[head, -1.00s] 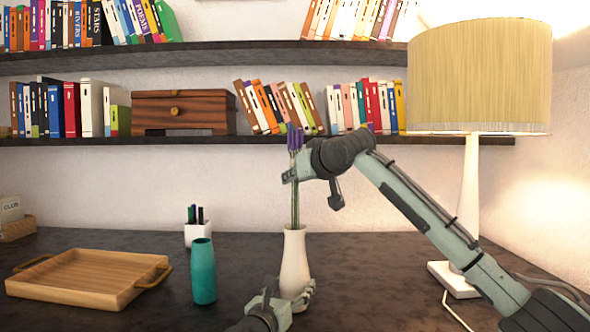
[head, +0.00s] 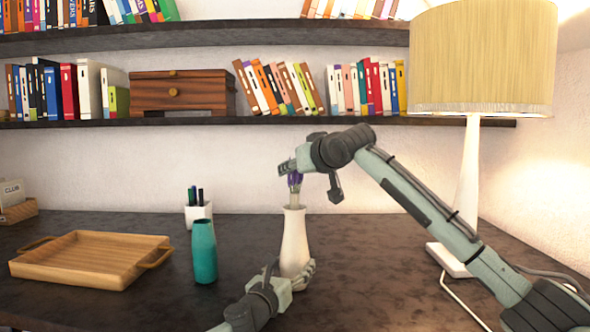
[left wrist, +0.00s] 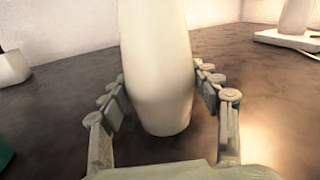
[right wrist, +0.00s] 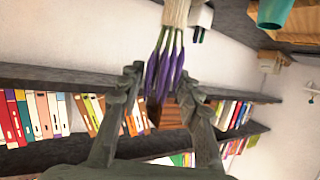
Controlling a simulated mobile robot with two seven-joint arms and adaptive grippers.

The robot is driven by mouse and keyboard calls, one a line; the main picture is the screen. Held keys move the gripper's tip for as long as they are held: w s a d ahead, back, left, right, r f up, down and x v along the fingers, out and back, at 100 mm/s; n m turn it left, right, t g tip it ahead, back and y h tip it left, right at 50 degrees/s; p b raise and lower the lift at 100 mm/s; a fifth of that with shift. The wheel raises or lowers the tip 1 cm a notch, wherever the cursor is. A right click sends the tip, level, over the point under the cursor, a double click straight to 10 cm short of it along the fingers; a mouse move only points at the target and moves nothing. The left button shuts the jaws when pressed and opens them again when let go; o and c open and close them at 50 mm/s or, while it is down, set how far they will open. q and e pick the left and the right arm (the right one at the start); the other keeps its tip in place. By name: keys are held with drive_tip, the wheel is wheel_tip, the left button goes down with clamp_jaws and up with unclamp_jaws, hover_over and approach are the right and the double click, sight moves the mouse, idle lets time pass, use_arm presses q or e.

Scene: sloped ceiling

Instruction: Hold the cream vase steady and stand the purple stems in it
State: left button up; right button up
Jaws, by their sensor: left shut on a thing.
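The cream vase (head: 294,245) stands upright on the dark desk. My left gripper (head: 292,279) is shut around its lower body; the left wrist view shows the vase (left wrist: 157,60) between the two fingers (left wrist: 160,85). The purple stems (head: 295,183) stand in the vase mouth, with their purple tips just above the rim. My right gripper (head: 288,168) is just above the tips. In the right wrist view the purple tips (right wrist: 164,72) lie between its spread fingers (right wrist: 160,76), which look open. The lower stems are hidden inside the vase.
A teal vase (head: 204,252) stands close left of the cream vase, with a white pen cup (head: 198,215) behind it. A wooden tray (head: 90,262) lies further left. A lamp (head: 470,190) stands at right. Book shelves (head: 200,122) run along the wall above.

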drive_tip(key=shift+o, duration=0.3)
drive_tip(key=v, duration=1.2)
use_arm(q)
drive_tip(key=o, duration=1.6)
drive_tip(key=v, duration=1.2)
